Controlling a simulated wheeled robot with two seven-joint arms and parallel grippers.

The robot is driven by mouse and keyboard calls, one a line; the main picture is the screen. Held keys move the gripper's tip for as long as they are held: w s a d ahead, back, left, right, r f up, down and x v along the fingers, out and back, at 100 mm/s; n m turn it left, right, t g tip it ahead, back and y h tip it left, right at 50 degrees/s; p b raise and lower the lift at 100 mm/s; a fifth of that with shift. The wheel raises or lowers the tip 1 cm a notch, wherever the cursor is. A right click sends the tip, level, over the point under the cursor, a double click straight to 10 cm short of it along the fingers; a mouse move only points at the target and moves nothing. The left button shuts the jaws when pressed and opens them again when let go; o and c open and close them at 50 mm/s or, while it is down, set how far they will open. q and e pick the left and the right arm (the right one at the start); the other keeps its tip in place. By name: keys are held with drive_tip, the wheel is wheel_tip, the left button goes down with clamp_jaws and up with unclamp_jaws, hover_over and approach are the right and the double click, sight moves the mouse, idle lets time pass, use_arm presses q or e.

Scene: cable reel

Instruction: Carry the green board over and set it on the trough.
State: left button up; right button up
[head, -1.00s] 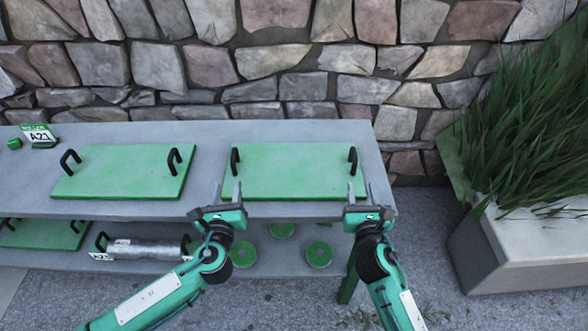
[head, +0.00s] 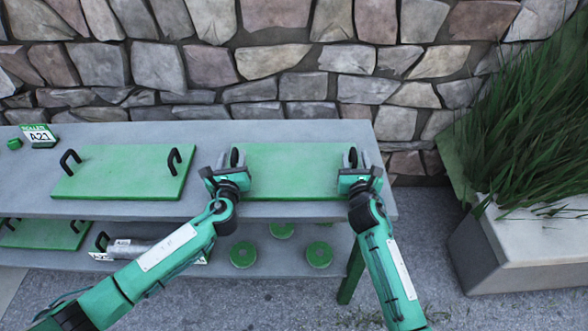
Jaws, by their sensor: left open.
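A flat green board (head: 292,172) with a black handle at each end lies on the upper grey tabletop. My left gripper (head: 231,160) is at its left handle, with the fingers open around or beside it. My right gripper (head: 356,160) is at its right handle, fingers apart, with the black handle (head: 352,156) showing between them. The grippers partly hide both handles. A second green board (head: 125,173) with two black handles lies to the left on the same top. I cannot make out which thing is the trough.
A sign reading A21 (head: 39,136) stands at the back left. A lower shelf holds a grey roller (head: 135,249), another green board (head: 45,235) and several green discs (head: 320,254). A stone wall (head: 280,50) closes the back. A planter with grass (head: 520,235) stands at right.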

use_arm(q)
drive_tip(key=shift+w, duration=1.1)
use_arm(e)
drive_tip(key=shift+w, duration=1.1)
use_arm(q)
clamp_jaws()
use_arm(e)
clamp_jaws()
drive_tip(key=shift+r, duration=0.1)
